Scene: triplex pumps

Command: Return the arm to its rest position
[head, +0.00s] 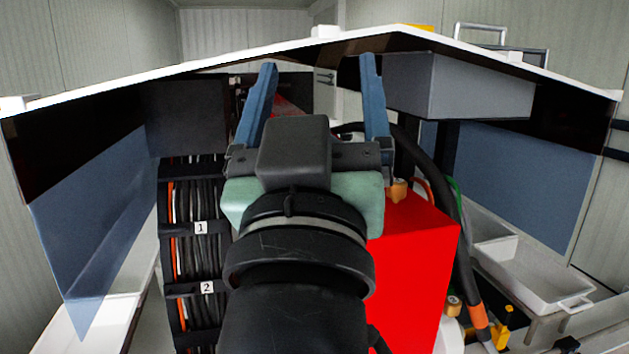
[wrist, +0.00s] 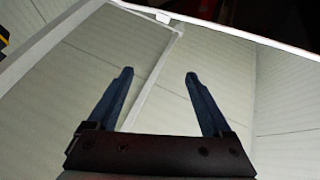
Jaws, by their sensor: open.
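My gripper (head: 318,64) is in the middle of the head view, at the end of my arm, which rises from the bottom edge. Its two blue fingers are wide apart and point up and away from the camera, with nothing between them. In the wrist view my gripper (wrist: 160,75) is also open and empty, in front of a pale panelled surface. My arm hides much of what lies behind it.
A white-edged canopy (head: 120,74) spans the head view, close around the fingers in the picture. A red block (head: 415,275) stands right of my wrist. Cables marked 1 and 2 (head: 197,260) hang left. A grey box (head: 460,88) and white trays (head: 535,275) are at right.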

